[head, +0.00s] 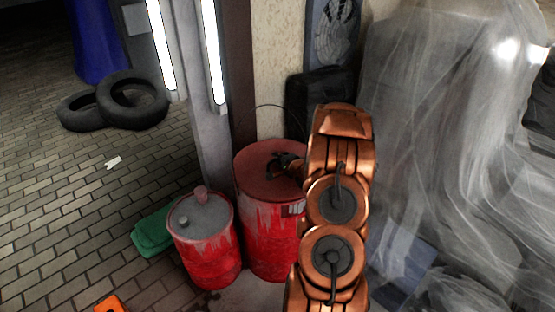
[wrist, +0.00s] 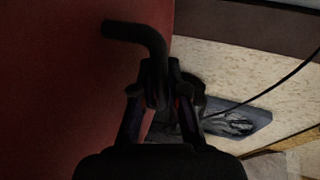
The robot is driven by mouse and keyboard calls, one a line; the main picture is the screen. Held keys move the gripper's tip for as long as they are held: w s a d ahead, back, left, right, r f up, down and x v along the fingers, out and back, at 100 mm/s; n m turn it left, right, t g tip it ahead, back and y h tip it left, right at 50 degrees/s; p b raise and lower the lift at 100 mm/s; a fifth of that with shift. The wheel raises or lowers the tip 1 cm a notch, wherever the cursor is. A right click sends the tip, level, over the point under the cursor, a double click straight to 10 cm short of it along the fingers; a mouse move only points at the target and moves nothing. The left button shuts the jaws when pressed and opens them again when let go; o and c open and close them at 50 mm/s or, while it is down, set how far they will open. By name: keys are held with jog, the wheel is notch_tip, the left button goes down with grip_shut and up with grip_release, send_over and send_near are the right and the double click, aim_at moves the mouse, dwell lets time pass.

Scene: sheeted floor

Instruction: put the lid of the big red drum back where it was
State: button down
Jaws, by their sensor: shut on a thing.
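The big red drum (head: 268,238) stands upright beside the grey post, partly hidden by my arm. Its dull red lid (head: 258,158) lies over the drum's top in the head view; I cannot tell whether it sits fully flush. My gripper (head: 284,162) is at the lid's middle, beside my copper arm. In the wrist view my gripper (wrist: 158,92) is shut on the dark bent lid handle (wrist: 140,35). The red lid surface (wrist: 60,90) fills the left of that view.
A smaller red drum (head: 207,250) with a grey top stands close at the left. A green item (head: 153,232) lies behind it. A black case (head: 318,95) is behind the big drum, and plastic sheeting (head: 430,120) hangs at right. Tyres (head: 133,100) lie far left on open floor.

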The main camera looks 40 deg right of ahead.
jog(key=shift+f, duration=0.45)
dwell(0.5)
jog(key=c, duration=1.1)
grip_release()
jog(key=shift+f, duration=0.1)
jog(key=shift+s, duration=0.15)
notch_tip(320, 180, up, 4)
send_over(294, 184)
